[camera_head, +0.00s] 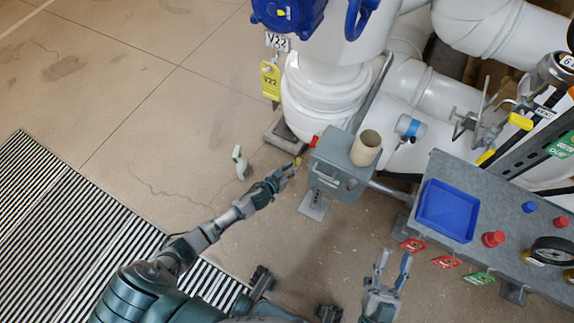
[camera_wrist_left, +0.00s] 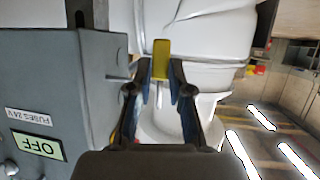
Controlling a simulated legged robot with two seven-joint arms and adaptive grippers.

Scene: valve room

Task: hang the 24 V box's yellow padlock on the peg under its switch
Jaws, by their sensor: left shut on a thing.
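The grey 24 V box (camera_head: 338,166) stands on a post at the middle of the head view. In the left wrist view its face (camera_wrist_left: 45,85) fills the left, with a "FUSES 24 V" label and a green "OFF" plate. A short grey peg (camera_wrist_left: 118,77) sticks out from the box's side. My left gripper (camera_head: 294,166) is shut on the yellow padlock (camera_wrist_left: 161,58), beside the box's left side. The padlock's pale shackle shows between the fingers, right of the peg and apart from it in the picture. My right gripper (camera_head: 393,264) is open and empty.
A beige cup (camera_head: 366,148) stands on top of the box. A grey bench (camera_head: 425,180) with a blue tray (camera_head: 446,211) is at the right. White pipes (camera_head: 325,95) rise behind the box.

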